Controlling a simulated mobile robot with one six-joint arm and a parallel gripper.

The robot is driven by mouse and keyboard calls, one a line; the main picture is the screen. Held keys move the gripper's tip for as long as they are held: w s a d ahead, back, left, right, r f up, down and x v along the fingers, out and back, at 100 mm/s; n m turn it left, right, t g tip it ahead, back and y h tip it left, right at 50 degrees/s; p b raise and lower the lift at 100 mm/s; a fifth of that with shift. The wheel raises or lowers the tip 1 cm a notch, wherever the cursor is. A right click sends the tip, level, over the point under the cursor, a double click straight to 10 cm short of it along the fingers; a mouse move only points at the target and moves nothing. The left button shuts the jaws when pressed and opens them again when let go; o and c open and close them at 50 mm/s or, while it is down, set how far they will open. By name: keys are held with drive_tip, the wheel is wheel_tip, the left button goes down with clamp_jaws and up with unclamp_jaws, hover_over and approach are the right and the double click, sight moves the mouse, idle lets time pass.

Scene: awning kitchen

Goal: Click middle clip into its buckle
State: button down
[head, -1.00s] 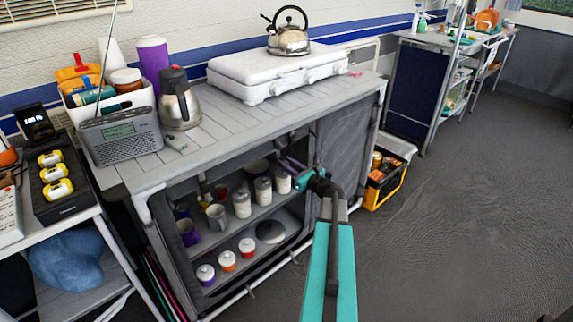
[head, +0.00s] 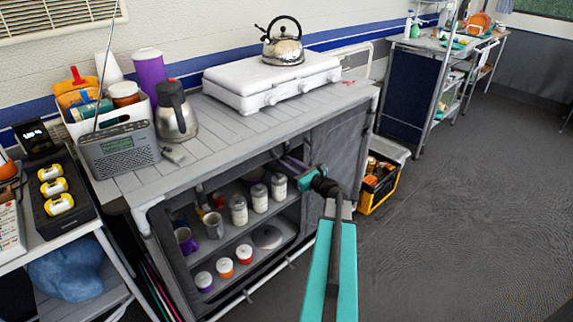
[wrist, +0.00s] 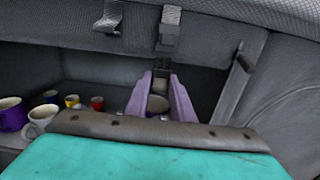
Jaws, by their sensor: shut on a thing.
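In the wrist view the purple fingers of my gripper (wrist: 162,86) are shut on a small dark clip (wrist: 161,68) at their tips. I cannot tell whether clip and buckle touch. In the head view my gripper (head: 283,162) is at the upper front opening of the grey cabinet (head: 325,135), and the clip is too small to make out there.
Mugs (wrist: 40,120) and several jars (head: 238,209) stand on the shelves inside. A white stove (head: 270,82) with a kettle (head: 283,48) sits on top. Open floor (head: 460,200) lies to the right.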

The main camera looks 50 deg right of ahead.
drive_tip(key=c, duration=1.7)
unclamp_jaws()
drive_tip(key=shift+s, duration=0.1)
drive_tip(key=s, duration=0.9)
drive_tip(key=s+a, duration=0.1)
drive_tip(key=s, duration=0.3)
drive_tip(key=shift+s+p, duration=0.3)
drive_tip(key=shift+p, duration=0.05)
drive_tip(key=shift+f, duration=0.1)
